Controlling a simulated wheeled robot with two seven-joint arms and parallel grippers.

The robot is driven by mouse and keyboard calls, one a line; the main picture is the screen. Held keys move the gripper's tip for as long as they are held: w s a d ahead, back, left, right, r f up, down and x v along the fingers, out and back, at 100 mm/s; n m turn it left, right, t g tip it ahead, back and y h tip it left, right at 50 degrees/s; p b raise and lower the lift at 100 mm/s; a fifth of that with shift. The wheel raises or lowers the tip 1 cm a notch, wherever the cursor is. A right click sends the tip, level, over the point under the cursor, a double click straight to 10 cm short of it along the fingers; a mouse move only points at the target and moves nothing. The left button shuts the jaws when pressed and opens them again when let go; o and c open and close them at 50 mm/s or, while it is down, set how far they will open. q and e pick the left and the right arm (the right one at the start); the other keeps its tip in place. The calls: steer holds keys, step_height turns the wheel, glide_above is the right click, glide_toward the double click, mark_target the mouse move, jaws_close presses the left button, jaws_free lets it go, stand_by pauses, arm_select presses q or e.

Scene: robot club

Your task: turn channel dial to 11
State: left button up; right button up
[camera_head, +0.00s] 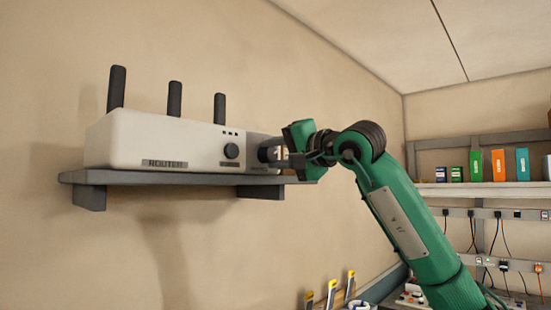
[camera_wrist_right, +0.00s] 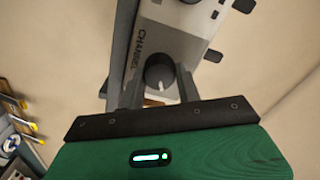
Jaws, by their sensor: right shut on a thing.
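The white router (camera_head: 160,140) stands on a dark wall shelf, with a dark round knob (camera_head: 231,151) on its front. At its right end a grey panel (camera_head: 257,142) carries the channel dial, which my gripper partly hides in the head view. My right gripper (camera_head: 272,155), seen also in the wrist view (camera_wrist_right: 160,88), is shut on the dial. The dial's number marks cannot be read. My left gripper is out of view.
The shelf (camera_head: 130,179) runs just below the router and my fingers. Three black antennas (camera_head: 175,98) rise behind the router. At right, a wall shelf (camera_head: 490,188) holds several coloured boxes, with cables below. The wall left of the router is clear.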

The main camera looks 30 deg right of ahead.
steer(key=m+b, duration=0.2)
steer(key=m, duration=0.4)
steer(key=shift+f+m, duration=0.15)
steer(key=shift+m, duration=0.15)
steer(key=m+b, duration=0.1)
steer(key=m, duration=0.3)
steer(key=shift+m+b, duration=0.35)
steer(key=shift+m, duration=0.35)
steer(key=o, duration=1)
steer(key=shift+f, duration=0.1)
steer(key=shift+c, duration=0.2)
steer(key=b+v, duration=0.4)
steer(key=v, duration=0.9)
steer(key=shift+s+d+b, duration=0.25)
steer(key=shift+s+b, duration=0.05)
steer(key=shift+s, duration=0.05)
